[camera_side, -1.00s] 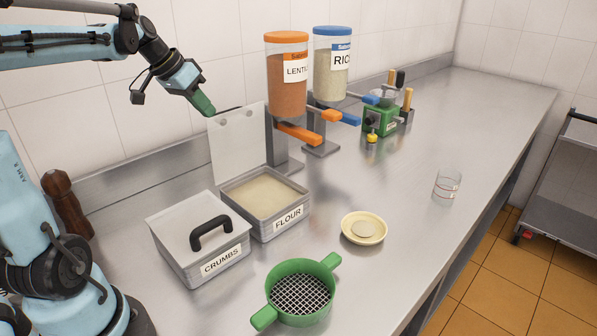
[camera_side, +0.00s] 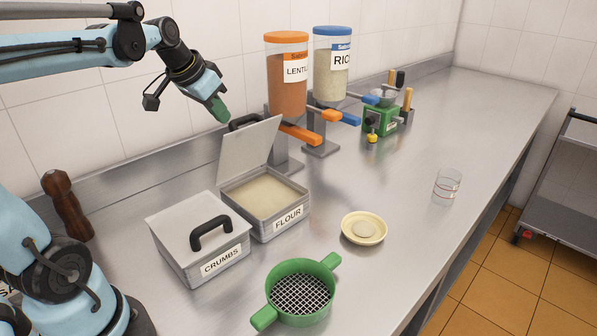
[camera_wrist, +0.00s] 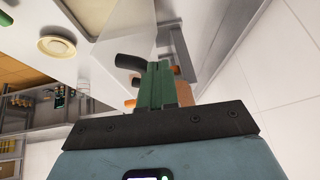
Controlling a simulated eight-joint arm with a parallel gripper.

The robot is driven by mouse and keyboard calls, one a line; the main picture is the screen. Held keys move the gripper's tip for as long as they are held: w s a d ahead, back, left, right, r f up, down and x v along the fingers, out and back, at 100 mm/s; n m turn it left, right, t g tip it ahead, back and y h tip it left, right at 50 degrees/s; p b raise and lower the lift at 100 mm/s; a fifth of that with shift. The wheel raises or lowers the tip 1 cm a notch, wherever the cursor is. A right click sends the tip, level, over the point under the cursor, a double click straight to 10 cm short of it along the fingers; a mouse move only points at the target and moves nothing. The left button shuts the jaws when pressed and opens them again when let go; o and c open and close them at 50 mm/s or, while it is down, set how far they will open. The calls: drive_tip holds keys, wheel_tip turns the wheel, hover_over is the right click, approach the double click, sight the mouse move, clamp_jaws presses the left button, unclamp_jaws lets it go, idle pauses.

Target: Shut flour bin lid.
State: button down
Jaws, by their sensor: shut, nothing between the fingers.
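The flour bin (camera_side: 278,222) stands open on the counter, labelled FLOUR, with pale flour (camera_side: 264,192) inside. My gripper (camera_side: 221,112) is shut and empty, with green fingers, just above and behind the lid's upper edge near the handle. In the wrist view the fingers (camera_wrist: 160,75) are right beside the handle; I cannot tell whether they touch the lid.
The closed crumbs bin (camera_side: 203,262) stands to the left of the flour bin. Lentil (camera_side: 287,85) and rice (camera_side: 331,75) dispensers stand behind to the right. A yellow dish (camera_side: 364,229) and green sieve (camera_side: 300,293) lie in front. The counter to the right is mostly clear.

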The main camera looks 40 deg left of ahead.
drive_tip(key=d+v, duration=0.1)
drive_tip(key=v, duration=0.9)
drive_tip(key=shift+d+f, duration=0.2)
drive_tip(key=shift+d, duration=0.1)
drive_tip(key=s+d+f+t+h, duration=0.1)
drive_tip(key=s+d+f, duration=0.1)
drive_tip(key=d+f, duration=1.1)
wheel_tip(320, 180, down, 4)
drive_tip(key=shift+d+m, duration=0.15)
drive_tip(key=shift+m, duration=0.15)
